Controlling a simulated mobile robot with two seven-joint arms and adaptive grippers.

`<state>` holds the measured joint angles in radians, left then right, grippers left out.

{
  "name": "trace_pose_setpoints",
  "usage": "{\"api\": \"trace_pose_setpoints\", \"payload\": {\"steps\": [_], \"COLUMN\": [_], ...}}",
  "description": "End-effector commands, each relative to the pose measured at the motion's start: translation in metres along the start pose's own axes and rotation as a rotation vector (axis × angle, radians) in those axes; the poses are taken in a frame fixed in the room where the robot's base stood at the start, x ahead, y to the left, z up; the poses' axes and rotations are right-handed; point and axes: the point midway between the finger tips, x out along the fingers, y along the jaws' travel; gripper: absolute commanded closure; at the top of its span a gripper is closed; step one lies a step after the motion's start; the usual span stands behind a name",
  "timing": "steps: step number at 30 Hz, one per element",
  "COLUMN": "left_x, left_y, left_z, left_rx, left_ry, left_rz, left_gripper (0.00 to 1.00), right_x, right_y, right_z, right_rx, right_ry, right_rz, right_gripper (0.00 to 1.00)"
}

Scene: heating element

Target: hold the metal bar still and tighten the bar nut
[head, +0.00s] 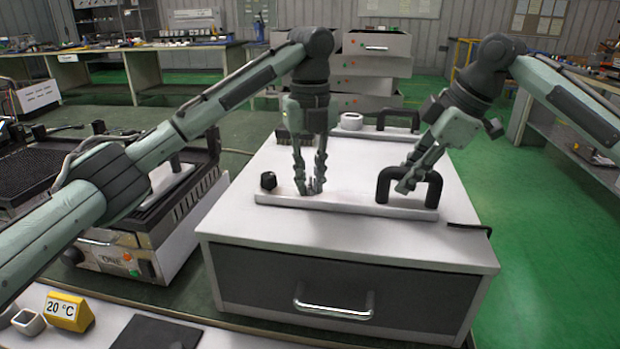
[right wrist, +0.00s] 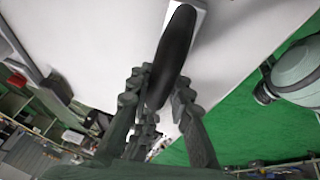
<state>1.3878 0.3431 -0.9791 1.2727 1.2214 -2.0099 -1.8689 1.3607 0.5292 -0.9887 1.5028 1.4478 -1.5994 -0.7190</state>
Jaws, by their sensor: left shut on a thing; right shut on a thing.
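The metal bar (head: 345,207) is a long pale strip lying flat on the white cabinet top. A black arched handle (head: 436,187) stands on its right end. My right gripper (head: 403,188) is shut on this handle; in the right wrist view the dark handle (right wrist: 173,55) sits between the fingers of my right gripper (right wrist: 165,95). My left gripper (head: 309,190) points straight down at the bar, left of its middle, with its fingertips close around a small grey piece, apparently the bar nut (head: 311,185). The fingers hide most of it.
A black hex key (head: 468,228) lies at the cabinet's right edge. A grill unit (head: 170,215) stands left.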

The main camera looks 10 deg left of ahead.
Motion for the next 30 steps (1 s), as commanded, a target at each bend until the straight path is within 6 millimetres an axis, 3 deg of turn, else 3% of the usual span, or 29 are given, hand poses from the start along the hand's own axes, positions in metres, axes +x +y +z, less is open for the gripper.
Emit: {"api": "trace_pose_setpoints", "payload": {"steps": [14,15,19,30], "left_x": [0.0001,0.0001,0.0001,-0.0049], "left_y": [0.0011,0.0011,0.0009,0.0001], "left_z": [0.0007,0.0007,0.0006,0.0006], "left_rx": [0.011,0.011,0.011,0.012], "left_ry": [-0.001,0.0,0.0,-0.002], "left_rz": [0.003,0.002,0.002,0.001], "left_gripper": [1.0,0.81,0.65,0.63], "right_x": [-0.0011,-0.0011,-0.001,-0.001], "right_y": [0.0007,0.0007,0.0007,0.0005], "right_z": [0.0008,0.0008,0.0005,-0.0005], "right_rx": [0.001,0.001,0.001,0.0], "right_ry": [-0.001,-0.001,-0.001,0.001], "right_rz": [0.002,0.002,0.002,0.002], "right_gripper": [1.0,1.0,1.0,1.0]}}
